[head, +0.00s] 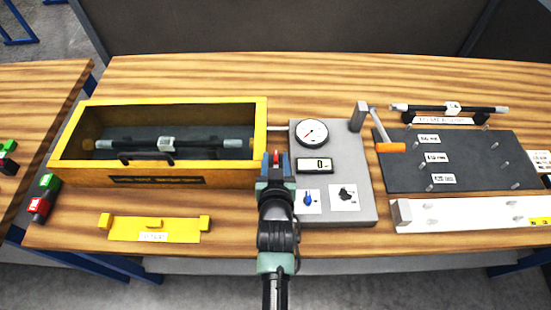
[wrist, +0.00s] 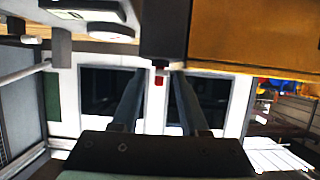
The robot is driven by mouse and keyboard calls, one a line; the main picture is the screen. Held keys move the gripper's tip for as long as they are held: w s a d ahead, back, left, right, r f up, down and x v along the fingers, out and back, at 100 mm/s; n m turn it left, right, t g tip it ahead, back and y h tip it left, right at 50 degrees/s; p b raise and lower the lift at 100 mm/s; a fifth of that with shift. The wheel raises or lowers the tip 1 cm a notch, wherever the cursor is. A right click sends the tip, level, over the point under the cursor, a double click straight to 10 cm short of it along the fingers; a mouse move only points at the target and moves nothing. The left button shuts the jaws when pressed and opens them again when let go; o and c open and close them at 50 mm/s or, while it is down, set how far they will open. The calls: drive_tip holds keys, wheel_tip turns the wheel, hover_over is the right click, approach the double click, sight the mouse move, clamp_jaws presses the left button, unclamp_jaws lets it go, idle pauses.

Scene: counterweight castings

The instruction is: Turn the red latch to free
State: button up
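The red latch (head: 276,157) shows as a small red piece at the tip of my gripper (head: 276,168), between the yellow box's right end and the grey panel. In the wrist view the red latch (wrist: 159,79) is a small red end below a dark block. It lies between the tips of the two fingers of my gripper (wrist: 158,92). The fingers are apart, with a gap showing on each side of the red piece; no contact is visible. My gripper hides most of the latch's mount in the head view.
The yellow box (head: 180,179) holds a dark bar (head: 200,145). The grey panel (head: 358,160) carries a gauge (head: 312,132), display (head: 314,166) and knobs. A yellow plate (head: 125,227) lies in front.

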drive_tip(key=b+v, duration=0.2)
drive_tip(key=v, duration=1.1)
idle(0.4)
drive_tip(key=w+r+t, duration=0.4)
drive_tip(key=r, duration=1.1)
drive_tip(key=w+r+t, duration=0.3)
drive_tip(key=w+r, duration=0.1)
drive_tip(key=r, duration=1.2)
drive_tip(key=s+r+t, duration=0.3)
drive_tip(key=s+r, duration=0.2)
drive_tip(key=r, duration=0.7)
drive_tip(key=s+r+t, duration=0.4)
drive_tip(key=s+r, duration=0.1)
drive_tip(key=r, duration=0.7)
drive_tip(key=shift+r, duration=0.15)
